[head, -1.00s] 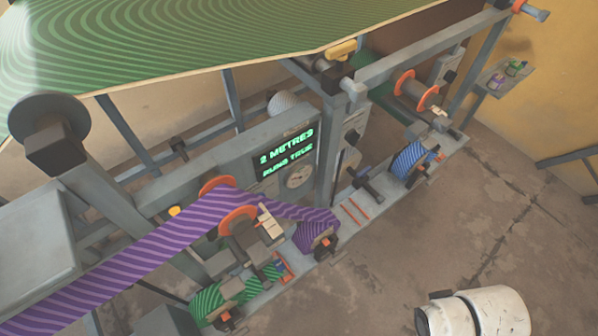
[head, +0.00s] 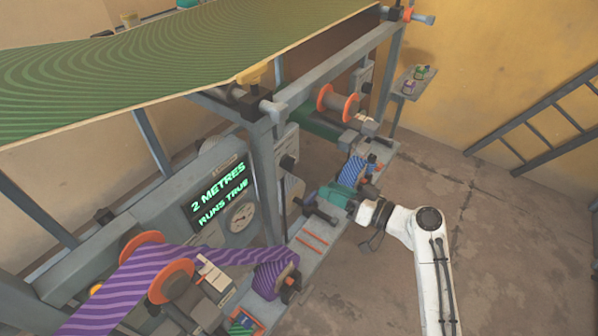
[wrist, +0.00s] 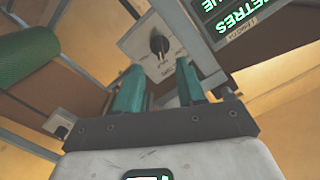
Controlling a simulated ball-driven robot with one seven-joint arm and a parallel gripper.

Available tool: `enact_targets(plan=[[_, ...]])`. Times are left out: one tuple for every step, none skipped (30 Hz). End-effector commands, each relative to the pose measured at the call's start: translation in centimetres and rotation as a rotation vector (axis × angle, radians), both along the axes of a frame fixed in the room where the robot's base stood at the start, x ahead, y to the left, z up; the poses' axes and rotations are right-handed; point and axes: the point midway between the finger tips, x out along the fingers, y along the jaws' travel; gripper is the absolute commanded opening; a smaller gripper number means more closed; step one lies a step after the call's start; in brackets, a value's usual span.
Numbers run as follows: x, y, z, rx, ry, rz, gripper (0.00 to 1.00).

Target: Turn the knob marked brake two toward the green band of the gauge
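In the wrist view a pale plate with a black knob (wrist: 158,43) lies beyond my fingertips, roughly between them in the picture. Its lettering is too small to read, so I cannot tell whether it is brake two. My gripper (wrist: 160,72) has two teal fingers spread apart with nothing between them; it also shows in the head view (head: 336,194), to the right of the upright post. The head view shows black knobs (head: 287,163) on small panels beside that post. The round gauge (head: 241,217) is under the lit display; its green band is not discernible.
The display (head: 219,195) reads "2 METRES RUNS TRUE". A purple striped web (head: 150,270) runs over orange-flanged rollers at lower left. A blue striped roll (head: 357,172) sits close behind my gripper. The floor at right is open, with a ladder-like frame (head: 540,130) against the wall.

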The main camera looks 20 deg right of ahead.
Motion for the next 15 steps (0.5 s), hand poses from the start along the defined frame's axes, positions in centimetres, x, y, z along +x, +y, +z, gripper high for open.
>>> enact_targets(plan=[[0.5, -0.5, 0.4, 0.016, -0.024, -0.014, 0.39], [0.7, -0.7, 0.6, 0.023, -0.034, -0.019, 0.39], [0.9, -0.8, 0.8, 0.029, -0.043, -0.024, 0.39], [1.1, -0.8, 0.9, 0.031, -0.047, -0.027, 0.39], [1.3, -0.7, 1.0, 0.033, -0.048, -0.027, 0.39], [1.6, -0.5, 1.0, 0.034, -0.049, -0.026, 0.39], [1.9, -0.3, 1.1, 0.034, -0.048, -0.025, 0.39], [2.2, -0.1, 1.1, 0.034, -0.048, -0.023, 0.39], [2.7, 0.2, 1.1, 0.034, -0.049, -0.024, 0.39], [3.1, 0.5, 1.1, 0.034, -0.048, -0.022, 0.39], [3.6, 0.8, 1.1, 0.033, -0.047, -0.022, 0.39], [4.3, 1.1, 1.1, 0.034, -0.048, -0.022, 0.39], [4.7, 1.4, 1.1, 0.033, -0.047, -0.022, 0.39], [5.2, 1.7, 1.1, 0.034, -0.046, -0.021, 0.39], [5.9, 2.1, 1.1, 0.032, -0.047, -0.022, 0.39]])
